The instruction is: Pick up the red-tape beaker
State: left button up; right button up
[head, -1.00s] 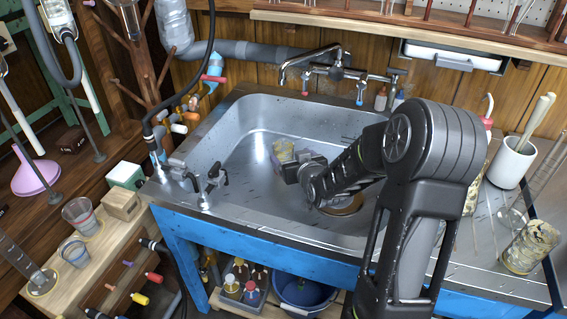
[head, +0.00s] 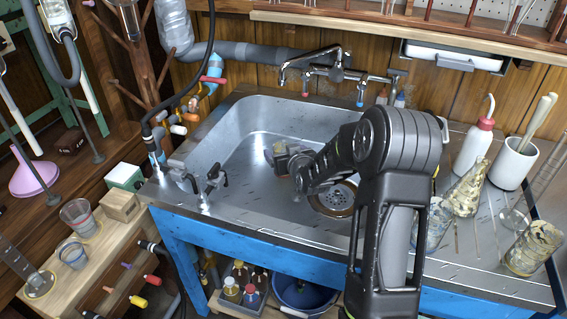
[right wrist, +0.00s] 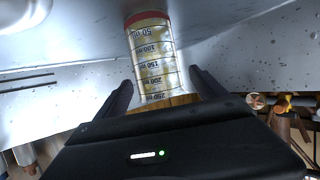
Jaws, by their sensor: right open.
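The red-tape beaker (right wrist: 151,52) shows in the right wrist view as a clear, yellowish graduated cylinder with a red band at its far end. It lies between the two dark fingers of my right gripper (right wrist: 161,80), which are apart. A gap shows beside the beaker, and I see no grip on it. In the head view my right gripper (head: 287,161) is low inside the sink, and the beaker there is mostly hidden by it. My left gripper is not in view.
Stained beakers (head: 532,249), a wash bottle (head: 474,145) and a white pot (head: 512,162) stand on the right counter. Cups stand on the left bench.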

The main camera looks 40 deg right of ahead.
jog(key=shift+w+d+f, duration=0.15)
jog(key=shift+w, duration=0.2)
dwell(0.3)
grip_shut()
dwell(0.8)
jog(key=shift+r, duration=0.3)
notch_tip(320, 180, up, 10)
jog(key=p, duration=0.2)
jog(key=shift+f, duration=0.25)
dwell(0.4)
dwell(0.9)
